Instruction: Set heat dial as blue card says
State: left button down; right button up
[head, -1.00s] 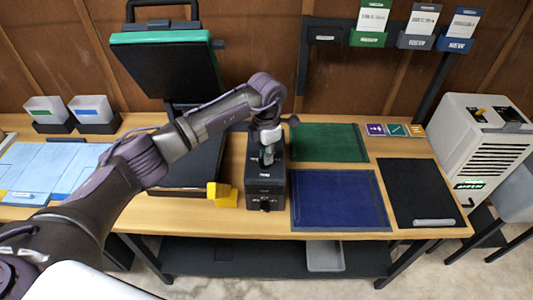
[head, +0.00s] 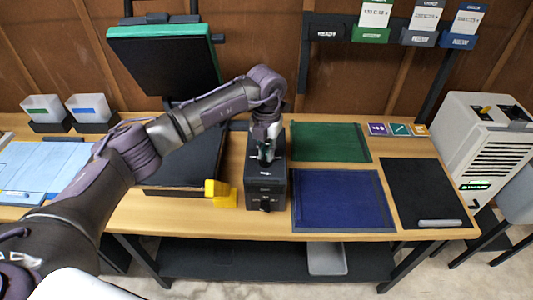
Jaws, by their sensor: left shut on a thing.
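A dark control box (head: 265,186) stands on the wooden table, with a knob low on its front face. My left gripper (head: 267,155) points down onto the top of this box and is shut on a small part there. The part is mostly hidden by the fingers, so I cannot tell whether it is the heat dial. A card with a blue header (head: 466,20) stands in the blue holder (head: 457,41) at the upper right; its print is too small to read. My right gripper is not in view.
A heat press (head: 164,63) stands open left of the box, with a yellow block (head: 220,193) near its base. Green (head: 329,142) and blue (head: 341,198) mats and a black mat (head: 428,193) lie to the right. A white machine (head: 489,138) stands at the far right.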

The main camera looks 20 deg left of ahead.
pick_arm(q)
jog(key=shift+a+n+b, duration=0.1)
jog(key=shift+n+b, duration=0.4)
jog(key=shift+n, duration=1.7)
jog(key=c, duration=1.2)
grip_release()
notch_tip(320, 180, up, 12)
